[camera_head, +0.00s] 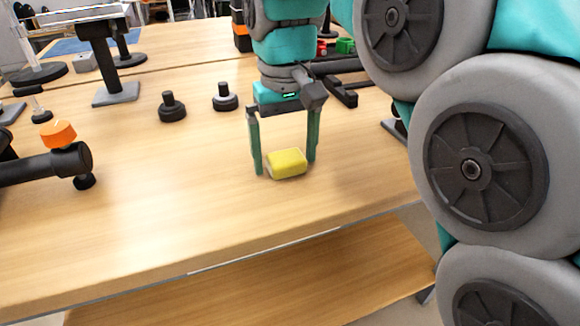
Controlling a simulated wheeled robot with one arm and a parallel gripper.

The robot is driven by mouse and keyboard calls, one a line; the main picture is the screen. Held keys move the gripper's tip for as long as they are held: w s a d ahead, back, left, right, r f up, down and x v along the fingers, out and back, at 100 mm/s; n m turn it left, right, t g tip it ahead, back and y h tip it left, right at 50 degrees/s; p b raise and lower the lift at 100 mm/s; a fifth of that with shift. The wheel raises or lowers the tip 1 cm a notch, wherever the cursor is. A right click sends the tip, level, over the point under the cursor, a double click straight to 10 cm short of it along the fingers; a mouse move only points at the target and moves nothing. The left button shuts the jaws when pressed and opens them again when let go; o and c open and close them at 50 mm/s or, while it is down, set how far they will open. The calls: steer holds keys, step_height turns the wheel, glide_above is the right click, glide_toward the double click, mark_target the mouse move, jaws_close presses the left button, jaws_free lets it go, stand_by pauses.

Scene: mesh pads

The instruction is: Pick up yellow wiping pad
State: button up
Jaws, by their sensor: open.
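The yellow wiping pad (287,162) is a small block with a paler underside, lying on the wooden table near its front edge. My gripper (286,169) points down over it from above. Its two long fingers are spread apart, one left of the pad and one right of it. The right finger is close to the pad's right end, and a small gap shows on the left. I cannot tell whether either finger touches the pad or the table.
Two black knobs (172,106) stand on the table (200,220) behind and left. A dark cylindrical tool (45,165) with an orange cap (58,134) lies at the left. A T-shaped stand (113,60) is at the back left. Table space left of the pad is clear.

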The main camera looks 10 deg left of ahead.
mark_target(285, 155)
steer(key=shift+c, duration=0.2)
steer(key=shift+r, duration=0.1)
steer(key=c, duration=1.4)
steer(key=shift+o, duration=0.2)
steer(key=shift+r, duration=0.15)
steer(key=shift+r, duration=1.55)
steer(key=s+d+r, duration=0.1)
steer(key=s+d, duration=0.9)
steer(key=s, duration=0.2)
steer(key=shift+s+r, duration=0.25)
steer(key=shift+r, duration=0.05)
